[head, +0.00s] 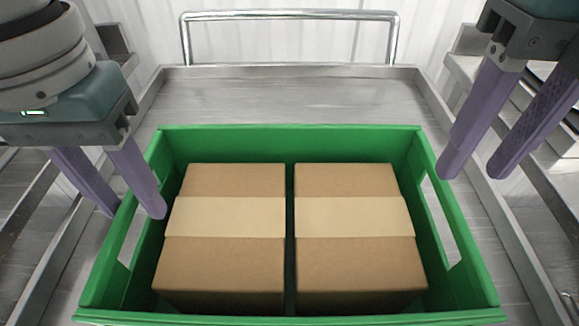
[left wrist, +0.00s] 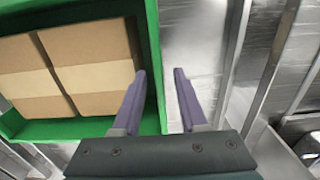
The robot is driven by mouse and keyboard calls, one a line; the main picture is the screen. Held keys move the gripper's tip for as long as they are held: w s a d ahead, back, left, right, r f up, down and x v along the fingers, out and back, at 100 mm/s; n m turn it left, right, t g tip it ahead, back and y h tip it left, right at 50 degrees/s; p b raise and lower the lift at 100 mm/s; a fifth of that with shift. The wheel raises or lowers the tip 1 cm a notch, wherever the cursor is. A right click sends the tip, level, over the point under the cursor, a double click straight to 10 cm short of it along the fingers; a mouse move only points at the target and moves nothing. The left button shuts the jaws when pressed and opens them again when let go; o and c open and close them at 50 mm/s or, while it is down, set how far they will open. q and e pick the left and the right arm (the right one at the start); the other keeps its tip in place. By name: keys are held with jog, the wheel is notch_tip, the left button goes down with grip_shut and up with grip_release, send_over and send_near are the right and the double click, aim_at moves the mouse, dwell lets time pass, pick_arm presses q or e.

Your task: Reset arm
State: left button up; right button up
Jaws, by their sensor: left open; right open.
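My left gripper (head: 135,213) is open and empty at the left wall of the green crate (head: 290,143). In the left wrist view, its two fingers (left wrist: 160,75) stand on either side of that crate wall, one over the inside and one outside. I cannot tell whether they touch it. My right gripper (head: 470,172) is open and empty, above and outside the crate's right wall. The crate holds two closed cardboard boxes side by side, a left box (head: 225,265) and a right box (head: 355,265), each with a pale tape band.
The crate stands on a metal cart (head: 290,95) with raised rims and a chrome handle (head: 290,14) at the back. The cart top behind the crate is bare. Metal rails run along both sides. The crate's side walls have handle cutouts.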

jog(key=shift+r, duration=1.1)
jog(key=shift+r, duration=0.1)
